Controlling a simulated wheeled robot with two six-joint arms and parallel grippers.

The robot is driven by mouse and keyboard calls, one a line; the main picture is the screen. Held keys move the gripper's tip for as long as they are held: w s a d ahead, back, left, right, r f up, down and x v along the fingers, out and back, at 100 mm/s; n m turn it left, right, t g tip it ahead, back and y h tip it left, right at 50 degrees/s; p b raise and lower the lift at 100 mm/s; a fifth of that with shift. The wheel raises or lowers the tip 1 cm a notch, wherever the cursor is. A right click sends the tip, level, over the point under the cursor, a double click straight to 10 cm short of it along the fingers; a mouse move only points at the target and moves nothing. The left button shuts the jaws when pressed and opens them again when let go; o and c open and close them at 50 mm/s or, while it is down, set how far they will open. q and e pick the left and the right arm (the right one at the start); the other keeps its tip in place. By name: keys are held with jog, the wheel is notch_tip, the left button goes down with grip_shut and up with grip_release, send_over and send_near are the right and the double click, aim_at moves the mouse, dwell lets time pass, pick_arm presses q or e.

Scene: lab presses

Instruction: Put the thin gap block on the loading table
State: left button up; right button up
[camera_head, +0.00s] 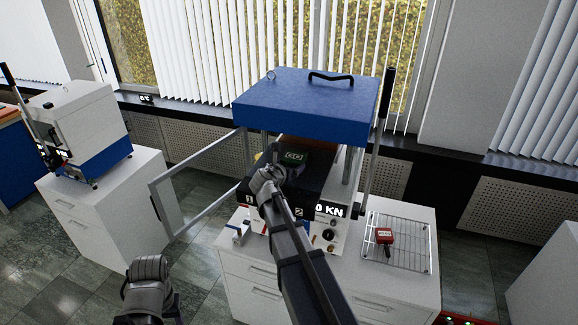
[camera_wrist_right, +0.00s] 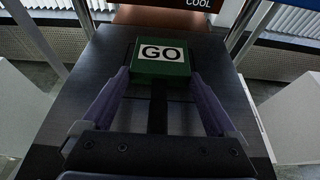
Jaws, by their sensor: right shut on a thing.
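A green block marked GO (camera_head: 293,157) is over the black plate at the front of the blue-topped press. The right wrist view shows the green block (camera_wrist_right: 161,59) between the fingertips of my right gripper (camera_wrist_right: 160,80), which is shut on it. The right gripper (camera_head: 277,170) also shows in the head view. The black plate (camera_head: 312,190) looks like the loading table; it fills much of the wrist view (camera_wrist_right: 85,80). I cannot tell whether the block touches it.
A red block with a dark handle (camera_head: 384,236) lies on a wire rack (camera_head: 411,253) right of the press. The press's framed door (camera_head: 205,205) stands open to the left. Its blue top (camera_head: 308,98) and posts surround the space behind the plate. A second press (camera_head: 80,125) stands far left.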

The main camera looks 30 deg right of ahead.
jog(key=shift+f, duration=0.25)
jog(key=o, duration=1.3)
jog(key=shift+o, duration=0.2)
jog(key=p+v, duration=0.2)
jog(key=v, duration=0.6)
jog(key=shift+f, duration=0.1)
